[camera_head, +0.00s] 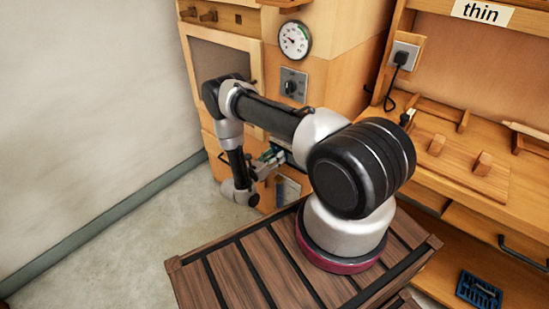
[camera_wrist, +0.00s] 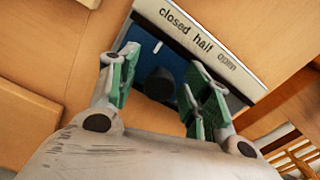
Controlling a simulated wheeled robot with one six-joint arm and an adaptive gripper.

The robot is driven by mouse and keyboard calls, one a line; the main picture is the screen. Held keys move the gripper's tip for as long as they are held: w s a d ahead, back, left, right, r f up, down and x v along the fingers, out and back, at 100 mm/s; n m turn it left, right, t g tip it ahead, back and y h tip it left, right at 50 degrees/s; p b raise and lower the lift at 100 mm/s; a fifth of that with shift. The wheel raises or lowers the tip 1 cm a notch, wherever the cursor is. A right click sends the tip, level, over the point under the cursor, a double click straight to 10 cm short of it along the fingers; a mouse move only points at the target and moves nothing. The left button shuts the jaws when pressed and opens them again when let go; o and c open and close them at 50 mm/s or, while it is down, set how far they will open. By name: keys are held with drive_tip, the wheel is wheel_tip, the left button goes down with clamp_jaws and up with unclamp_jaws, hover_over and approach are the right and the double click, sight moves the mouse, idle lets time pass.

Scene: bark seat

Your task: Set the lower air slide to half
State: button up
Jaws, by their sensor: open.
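The lower air slide (camera_wrist: 172,58) shows in the wrist view as a blue plate in a pale frame (camera_wrist: 205,42) labelled closed, half, open. I cannot tell whether a finger touches the knob, or exactly which mark the slide is at. In the head view my gripper (camera_head: 268,159) is low in front of the wooden cabinet, and a grey panel (camera_head: 288,190) shows partly behind my arm.
Above, the cabinet carries a round dial (camera_head: 294,40) and a grey plate with a dark knob (camera_head: 292,84). A mesh-fronted door (camera_head: 222,65) is at the left. A workbench (camera_head: 460,160) with wooden blocks stands at the right. The floor at the left (camera_head: 140,255) is clear.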

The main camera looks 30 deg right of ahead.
clamp_jaws()
drive_tip(key=shift+s+d, duration=0.25)
drive_tip(key=shift+s, duration=0.4)
drive_tip(key=shift+s+d, duration=0.25)
drive_tip(key=shift+s, duration=0.4)
drive_tip(key=shift+s+d, duration=0.25)
drive_tip(key=shift+s, duration=0.4)
unclamp_jaws()
drive_tip(key=shift+a, duration=0.15)
drive_tip(key=v, duration=1.1)
drive_tip(key=shift+a, duration=0.35)
drive_tip(key=shift+s, duration=0.1)
